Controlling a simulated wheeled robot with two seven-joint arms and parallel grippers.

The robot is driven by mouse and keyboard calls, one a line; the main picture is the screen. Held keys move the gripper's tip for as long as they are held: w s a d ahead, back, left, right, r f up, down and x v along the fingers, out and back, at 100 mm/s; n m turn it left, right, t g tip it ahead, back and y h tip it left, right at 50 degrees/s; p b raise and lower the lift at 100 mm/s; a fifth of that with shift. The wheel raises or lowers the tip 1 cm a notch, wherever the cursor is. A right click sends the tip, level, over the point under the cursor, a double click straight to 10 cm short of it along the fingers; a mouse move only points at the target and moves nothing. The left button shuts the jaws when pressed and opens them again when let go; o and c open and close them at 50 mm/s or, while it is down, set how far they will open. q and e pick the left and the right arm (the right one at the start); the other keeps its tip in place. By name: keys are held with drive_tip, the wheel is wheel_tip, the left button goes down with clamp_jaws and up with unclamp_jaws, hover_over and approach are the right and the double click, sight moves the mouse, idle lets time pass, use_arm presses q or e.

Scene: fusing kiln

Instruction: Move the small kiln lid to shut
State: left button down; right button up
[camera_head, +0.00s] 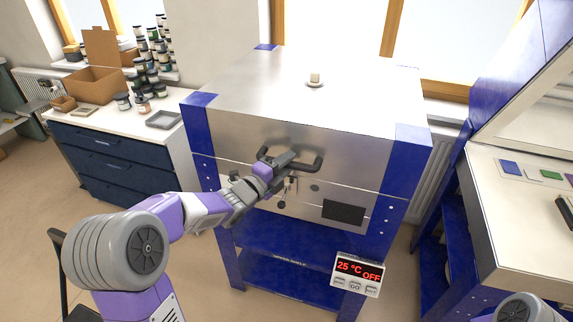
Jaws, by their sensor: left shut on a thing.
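The small kiln is a steel box with blue corners. Its lid (352,148) lies level on the kiln body (300,205), with only a thin seam line showing between them. A dark bar handle (318,163) sticks out from the lid's front. My left gripper (283,162) reaches in from the left and is shut on the left part of this handle, partly hiding it. My right gripper is out of view; only part of my right arm shows at the lower right corner.
A ceramic knob (315,79) stands on the lid top. A controller (357,272) reading 25 °C hangs at the stand's lower right. A drawer cabinet (115,160) with jars and a cardboard box (100,85) is left. A larger blue-framed kiln (525,215) stands close on the right.

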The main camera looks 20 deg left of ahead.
use_arm(q)
drive_tip(key=shift+s+f, duration=0.1)
drive_tip(key=shift+f, duration=0.75)
drive_tip(key=c, duration=1)
unclamp_jaws()
drive_tip(key=shift+o, duration=0.2)
drive_tip(key=shift+s+r, duration=0.1)
drive_tip(key=shift+r, duration=0.05)
drive_tip(key=v, duration=0.7)
drive_tip(key=shift+s+r+p, duration=0.15)
drive_tip(key=shift+r+p, duration=0.1)
drive_tip(key=shift+p, duration=0.15)
